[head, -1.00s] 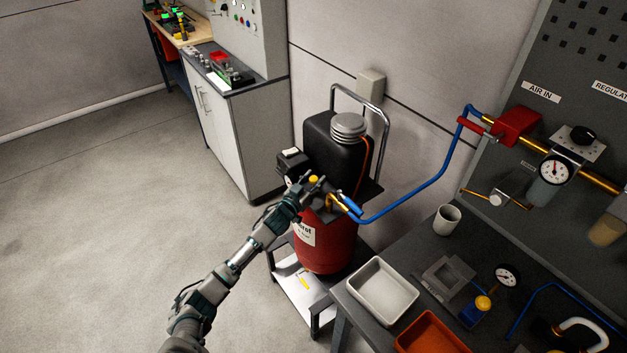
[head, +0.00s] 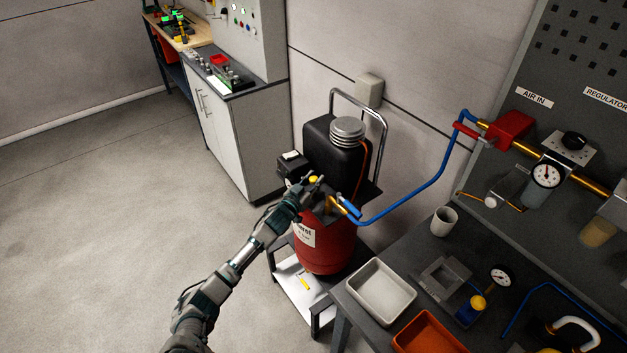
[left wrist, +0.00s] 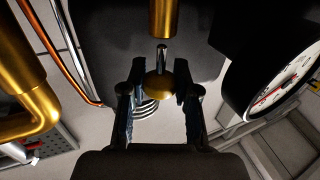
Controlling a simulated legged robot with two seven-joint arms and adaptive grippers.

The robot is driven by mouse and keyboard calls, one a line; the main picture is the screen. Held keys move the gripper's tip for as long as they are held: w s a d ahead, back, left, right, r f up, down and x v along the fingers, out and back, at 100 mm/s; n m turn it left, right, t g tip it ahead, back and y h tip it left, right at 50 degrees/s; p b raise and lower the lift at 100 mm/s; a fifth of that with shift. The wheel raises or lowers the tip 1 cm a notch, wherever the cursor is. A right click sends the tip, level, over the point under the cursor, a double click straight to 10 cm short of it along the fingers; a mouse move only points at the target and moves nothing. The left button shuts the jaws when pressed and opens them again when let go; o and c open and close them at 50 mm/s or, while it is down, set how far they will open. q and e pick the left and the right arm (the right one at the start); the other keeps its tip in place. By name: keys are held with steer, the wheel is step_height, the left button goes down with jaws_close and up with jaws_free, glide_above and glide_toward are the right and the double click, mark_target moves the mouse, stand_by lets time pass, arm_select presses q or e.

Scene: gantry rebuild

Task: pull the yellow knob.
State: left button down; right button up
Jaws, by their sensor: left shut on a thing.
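The yellow knob (head: 313,180) is at the top of the red tank (head: 325,248). In the left wrist view the knob (left wrist: 159,88) is a rounded yellow end on a short metal stem below a brass pipe. My left gripper (head: 308,184) reaches it from the lower left. Its two fingers (left wrist: 160,92) are shut on the knob, one on each side. The gripper covers part of the tank top in the head view. My right gripper is not in view.
A blue hose (head: 425,190) runs from the tank to the wall panel. A black container (head: 325,140) stands behind the knob, and a gauge (left wrist: 285,85) is close on the right. The bench holds a white tray (head: 382,318) and cup (head: 444,221). The floor at left is clear.

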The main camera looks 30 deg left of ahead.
arm_select(q)
steer(key=shift+a+r, duration=0.1)
steer(key=c, duration=1.1)
jaws_free()
steer(key=shift+c, duration=0.2)
steer(key=shift+s, duration=0.15)
steer(key=shift+s, duration=0.3)
steer(key=s, duration=1.1)
